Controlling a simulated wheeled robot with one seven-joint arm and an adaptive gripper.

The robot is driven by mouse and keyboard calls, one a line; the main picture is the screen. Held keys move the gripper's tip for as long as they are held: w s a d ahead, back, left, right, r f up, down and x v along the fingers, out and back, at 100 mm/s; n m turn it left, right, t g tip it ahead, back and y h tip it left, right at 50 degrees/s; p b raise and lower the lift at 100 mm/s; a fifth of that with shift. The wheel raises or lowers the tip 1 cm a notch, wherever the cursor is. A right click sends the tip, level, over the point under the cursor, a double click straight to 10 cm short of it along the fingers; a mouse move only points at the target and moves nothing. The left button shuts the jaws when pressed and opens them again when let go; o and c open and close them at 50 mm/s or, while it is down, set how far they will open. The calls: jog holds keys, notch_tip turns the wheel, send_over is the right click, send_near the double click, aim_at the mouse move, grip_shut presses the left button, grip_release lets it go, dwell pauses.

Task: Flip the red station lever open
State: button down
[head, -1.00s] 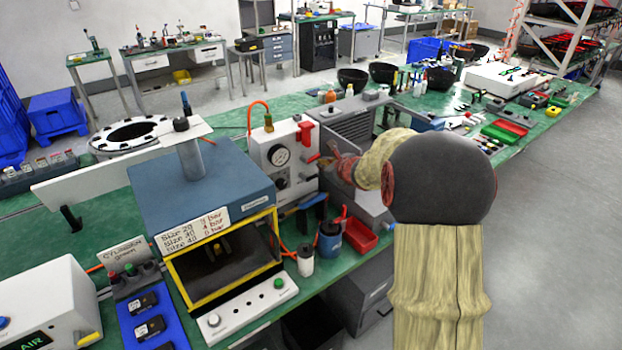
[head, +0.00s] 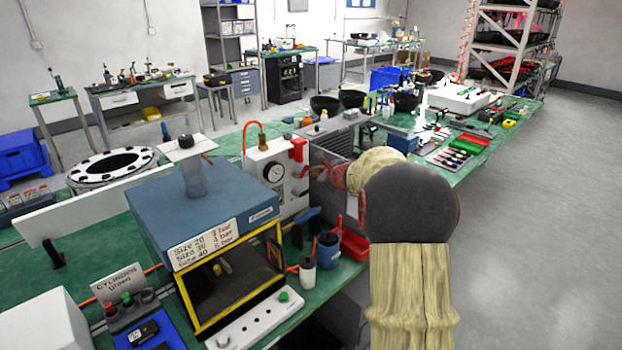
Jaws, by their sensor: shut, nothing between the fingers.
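The red lever (head: 298,149) stands upright at the upper right edge of a white station panel (head: 262,168) with a round gauge (head: 275,173). A smaller red part (head: 304,171) shows just below it. My gripper (head: 318,171) is shut and empty. It is small in the head view and appears just right of and below the lever; I cannot tell whether it touches the panel. My forearm covers the area behind and right of the gripper.
A blue machine with a yellow-framed opening (head: 205,225) stands left of the station. A red bin (head: 354,245), a blue cup (head: 328,250) and a white bottle (head: 307,275) stand in front. A grey finned unit (head: 335,143) is behind my gripper. Open floor lies at right.

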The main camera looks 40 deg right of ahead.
jog(key=shift+a+r+b, duration=0.35)
jog(key=shift+a+r, duration=0.05)
jog(key=shift+r, duration=0.15)
dwell(1.8)
jog(key=d+f+b, duration=0.2)
jog(key=d, duration=0.2)
jog(key=s+a+r+p, duration=0.2)
jog(key=s+a, duration=0.2)
jog(key=s, duration=0.5)
jog(key=shift+s+a+r, duration=0.25)
jog(key=shift+a, duration=0.1)
